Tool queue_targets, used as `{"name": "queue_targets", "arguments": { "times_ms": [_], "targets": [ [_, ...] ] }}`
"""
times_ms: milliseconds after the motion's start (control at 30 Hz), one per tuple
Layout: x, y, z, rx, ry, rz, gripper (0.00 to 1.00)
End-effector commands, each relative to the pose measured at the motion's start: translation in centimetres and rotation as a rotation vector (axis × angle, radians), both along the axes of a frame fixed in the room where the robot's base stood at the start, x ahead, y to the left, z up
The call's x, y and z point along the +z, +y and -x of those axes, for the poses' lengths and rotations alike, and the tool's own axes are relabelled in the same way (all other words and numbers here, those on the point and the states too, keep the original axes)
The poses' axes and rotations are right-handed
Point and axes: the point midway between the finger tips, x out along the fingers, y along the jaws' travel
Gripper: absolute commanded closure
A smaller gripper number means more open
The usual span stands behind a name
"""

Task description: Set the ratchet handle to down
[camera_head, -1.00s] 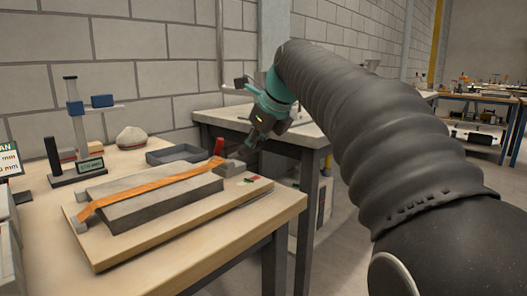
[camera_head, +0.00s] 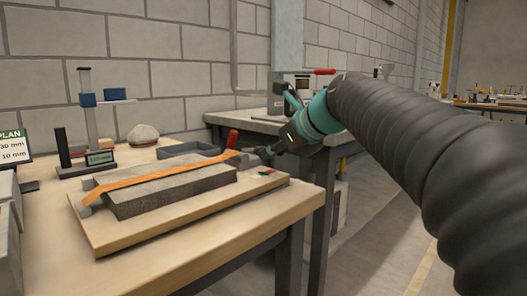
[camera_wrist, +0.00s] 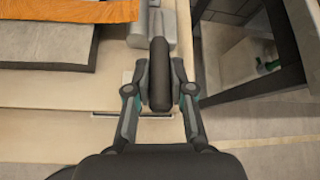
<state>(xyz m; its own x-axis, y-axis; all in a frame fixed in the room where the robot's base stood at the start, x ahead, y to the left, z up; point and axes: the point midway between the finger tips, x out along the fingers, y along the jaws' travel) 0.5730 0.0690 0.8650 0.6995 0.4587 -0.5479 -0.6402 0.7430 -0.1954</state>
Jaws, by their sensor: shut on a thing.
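The ratchet's grey metal body (camera_wrist: 152,25) sits at the right end of the wooden board (camera_head: 110,236), by the end of the orange strap (camera_head: 160,174). The strap lies over a grey slab (camera_head: 170,192) on the board. In the wrist view a dark, rounded ratchet handle (camera_wrist: 159,70) extends from the body towards my gripper. My gripper (camera_wrist: 160,88) is shut on this handle, with one finger on each side. In the head view my gripper (camera_head: 268,150) is at the board's right end, low and nearly level; the handle between its fingers is hard to make out there.
An upright red grip (camera_head: 232,138) stands behind the strap's right end. A grey tray (camera_head: 188,149), a pale stone (camera_head: 143,134) and a measuring stand (camera_head: 90,125) are at the back of the table. A second table (camera_head: 255,124) stands behind my gripper. Floor is open at right.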

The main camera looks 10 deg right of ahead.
Motion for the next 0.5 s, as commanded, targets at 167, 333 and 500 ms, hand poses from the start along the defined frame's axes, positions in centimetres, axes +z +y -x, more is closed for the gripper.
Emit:
{"name": "queue_targets", "arguments": {
  "times_ms": [167,333,500],
  "targets": [
    [-0.35,-0.04,-0.01,0.001,0.008,0.002,0.71],
    [-0.3,-0.02,-0.01,0.001,0.007,0.001,0.53],
    [-0.23,-0.02,0.01,0.001,0.006,0.002,0.53]
  ]
}}
